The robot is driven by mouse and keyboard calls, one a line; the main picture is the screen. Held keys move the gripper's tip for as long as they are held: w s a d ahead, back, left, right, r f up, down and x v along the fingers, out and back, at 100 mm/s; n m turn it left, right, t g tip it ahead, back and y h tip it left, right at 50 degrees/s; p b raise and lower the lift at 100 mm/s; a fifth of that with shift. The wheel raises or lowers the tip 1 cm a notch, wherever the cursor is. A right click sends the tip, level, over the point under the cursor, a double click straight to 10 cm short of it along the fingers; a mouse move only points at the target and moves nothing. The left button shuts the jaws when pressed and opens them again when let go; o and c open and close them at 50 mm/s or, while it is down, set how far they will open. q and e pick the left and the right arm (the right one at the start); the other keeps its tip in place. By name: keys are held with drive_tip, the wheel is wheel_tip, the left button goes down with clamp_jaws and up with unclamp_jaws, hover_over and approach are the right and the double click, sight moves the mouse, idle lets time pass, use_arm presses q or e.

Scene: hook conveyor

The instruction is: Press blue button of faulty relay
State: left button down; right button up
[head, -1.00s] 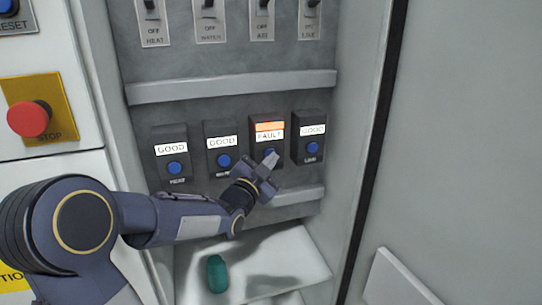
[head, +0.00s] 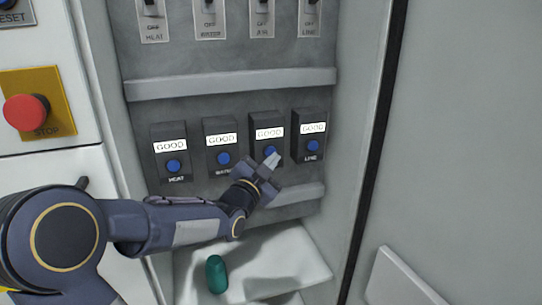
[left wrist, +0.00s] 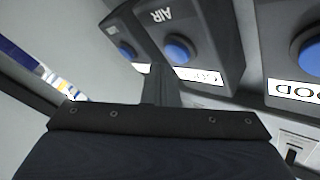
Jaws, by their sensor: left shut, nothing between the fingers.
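Four dark relays stand in a row in the cabinet: HEAT (head: 171,160), WATER (head: 221,152), the third relay (head: 267,122) and LINE (head: 309,140). All show white GOOD displays. The third relay's blue button (head: 270,151) is partly behind my left gripper (head: 271,162), which is shut and empty with its tip at or just before that button; I cannot tell if they touch. In the left wrist view the relay labelled AIR (left wrist: 190,35) has its blue button (left wrist: 180,49) in sight beyond the finger (left wrist: 155,84). My right gripper is not in view.
Switches (head: 262,8) line the row above, over a grey rail (head: 230,84). A red stop button (head: 25,112) sits on a yellow plate at left. A green object (head: 216,274) lies on the white ledge (head: 290,262) below. The cabinet's right wall (head: 350,110) stands close.

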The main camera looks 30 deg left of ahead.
use_arm(q)
drive_tip(key=s+d+b, duration=0.2)
drive_tip(key=s+d, duration=0.1)
drive_tip(key=d, duration=0.1)
drive_tip(key=shift+s, duration=0.15)
idle(0.4)
idle(0.8)
drive_tip(key=s+d+f+n+g+h+p, duration=0.1)
drive_tip(key=s+d+f+n+g+p, duration=0.1)
drive_tip(key=s, duration=0.7)
drive_tip(key=s+d+f+n+g+h+p, duration=0.2)
drive_tip(key=s+d+f+g, duration=0.3)
drive_tip(key=s, duration=0.4)
drive_tip(key=s+d+f+n+g+h+p, duration=0.2)
drive_tip(key=s+d+f+n+g, duration=0.1)
drive_tip(key=s+g, duration=0.4)
wheel_tip(320, 180, down, 2)
drive_tip(key=shift+s+d+f+n, duration=0.1)
drive_tip(key=shift+s+d+n, duration=0.25)
drive_tip(key=shift+s+n, duration=0.5)
